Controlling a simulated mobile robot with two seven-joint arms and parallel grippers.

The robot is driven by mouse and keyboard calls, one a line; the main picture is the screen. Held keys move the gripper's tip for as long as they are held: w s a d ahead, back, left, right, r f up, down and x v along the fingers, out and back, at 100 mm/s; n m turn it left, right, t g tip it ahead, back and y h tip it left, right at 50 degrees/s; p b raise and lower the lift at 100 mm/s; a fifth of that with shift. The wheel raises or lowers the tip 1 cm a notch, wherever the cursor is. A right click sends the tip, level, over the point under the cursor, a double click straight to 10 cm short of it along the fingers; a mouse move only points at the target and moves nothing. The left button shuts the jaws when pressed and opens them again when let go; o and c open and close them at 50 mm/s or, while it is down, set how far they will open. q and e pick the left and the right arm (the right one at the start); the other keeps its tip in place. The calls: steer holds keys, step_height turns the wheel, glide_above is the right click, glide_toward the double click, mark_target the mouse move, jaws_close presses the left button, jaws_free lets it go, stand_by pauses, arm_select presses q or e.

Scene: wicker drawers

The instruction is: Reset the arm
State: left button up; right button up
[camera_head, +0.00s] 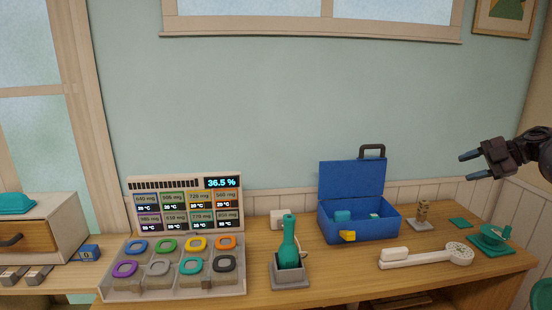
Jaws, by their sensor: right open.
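My right gripper (470,167) comes in from the right edge of the head view, pointing left. My left gripper is out of view.
A teal bottle (289,245) stands in a grey holder. A panel with coloured rings (175,265) fills the left, beside a drawer box (45,225).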

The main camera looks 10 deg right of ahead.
steer(key=w+a+r+n+t+h, duration=0.1)
steer(key=w+a+r+t, duration=0.35)
steer(key=w, duration=0.35)
steer(key=w+a+f+t, duration=0.2)
steer(key=w+a+t, duration=0.15)
steer(key=a, duration=0.45)
steer(key=s+a+f+m+t+h, duration=0.1)
steer(key=s+a+f+m, duration=0.15)
steer(key=a+f, duration=0.55)
steer(key=s+a+f+m, duration=0.1)
steer(key=a+f+m, duration=0.2)
steer(key=a+f, duration=0.55)
steer(key=s+a+f+m+g+h, duration=0.1)
steer(key=s+a+f+m+h, duration=0.1)
steer(key=s+a+f+m, duration=0.4)
steer(key=s+a+f+m+h, duration=0.2)
steer(key=s+f, duration=0.6)
steer(key=s, duration=0.1)
steer(key=s+f+m+g+h, duration=0.1)
steer(key=s+f, duration=0.3)
steer(key=s, duration=0.4)
steer(key=s+d+f+m+g+h, duration=0.1)
steer(key=s+f+m, duration=0.3)
steer(key=s, duration=0.5)
steer(key=s+f+m+g+h, duration=0.1)
steer(key=s+f+m, duration=0.1)
steer(key=s+f, duration=0.4)
steer(key=shift+s+d+f+m+g+h, duration=0.15)
steer(key=shift+s+m+g+h, duration=0.2)
steer(key=shift+s, duration=0.8)
